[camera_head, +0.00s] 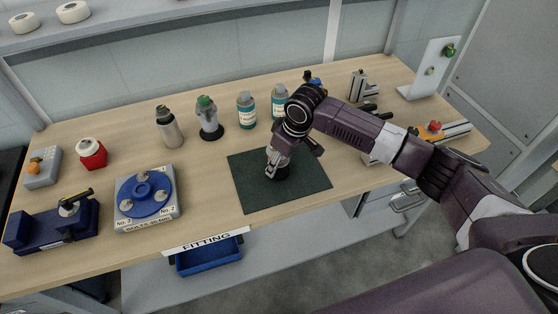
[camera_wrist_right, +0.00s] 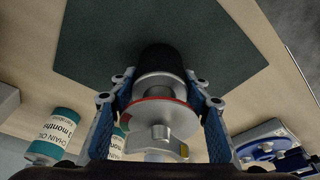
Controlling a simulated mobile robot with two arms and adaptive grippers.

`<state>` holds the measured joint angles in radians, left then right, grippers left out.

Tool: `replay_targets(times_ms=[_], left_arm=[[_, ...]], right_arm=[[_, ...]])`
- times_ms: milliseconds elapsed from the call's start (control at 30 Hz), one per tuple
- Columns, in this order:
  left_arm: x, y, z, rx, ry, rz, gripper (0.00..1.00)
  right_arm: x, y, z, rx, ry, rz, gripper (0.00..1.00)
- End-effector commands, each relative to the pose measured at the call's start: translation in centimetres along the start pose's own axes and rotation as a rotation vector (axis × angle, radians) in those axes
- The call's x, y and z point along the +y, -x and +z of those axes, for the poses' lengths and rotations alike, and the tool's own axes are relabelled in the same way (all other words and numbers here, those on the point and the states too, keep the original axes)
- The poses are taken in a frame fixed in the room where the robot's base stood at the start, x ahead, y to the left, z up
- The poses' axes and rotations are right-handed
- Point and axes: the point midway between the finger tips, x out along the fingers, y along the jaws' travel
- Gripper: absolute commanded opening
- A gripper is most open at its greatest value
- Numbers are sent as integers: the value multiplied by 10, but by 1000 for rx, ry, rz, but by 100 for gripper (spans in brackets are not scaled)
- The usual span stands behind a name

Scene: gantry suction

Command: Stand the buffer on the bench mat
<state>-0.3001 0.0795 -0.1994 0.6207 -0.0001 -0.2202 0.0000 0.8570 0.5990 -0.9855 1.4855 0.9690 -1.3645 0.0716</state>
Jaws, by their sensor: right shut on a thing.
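The buffer looks about upright, black end down. I cannot tell whether it touches the mat. The mat also shows in the wrist view (camera_wrist_right: 90,40). My left gripper is out of view.
Teal-labelled bottles (camera_head: 246,112), a green-topped item (camera_head: 208,120) and a grey bottle (camera_head: 169,128) stand behind the mat. A blue round fixture (camera_head: 148,190) is to the left. A FITTING label (camera_head: 206,242) hangs at the front edge. The mat around the buffer is clear.

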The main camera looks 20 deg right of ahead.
Motion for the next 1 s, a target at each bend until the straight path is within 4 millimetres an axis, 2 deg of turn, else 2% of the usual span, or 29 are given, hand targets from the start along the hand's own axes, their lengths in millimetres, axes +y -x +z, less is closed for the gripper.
replay_targets(times_ms=[333, 367, 500, 833, 1000], left_arm=[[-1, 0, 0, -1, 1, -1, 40], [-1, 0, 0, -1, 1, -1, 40], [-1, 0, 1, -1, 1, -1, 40], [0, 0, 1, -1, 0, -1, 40], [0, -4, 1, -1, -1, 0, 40]], right_arm=[[0, -2, -1, 3, 0, -1, 0], [0, -3, 1, 0, 0, -1, 46], [0, -3, 1, 0, 1, -1, 61], [0, 0, -1, 1, 1, 0, 61], [0, 21, -1, 4, 3, 0, 61]])
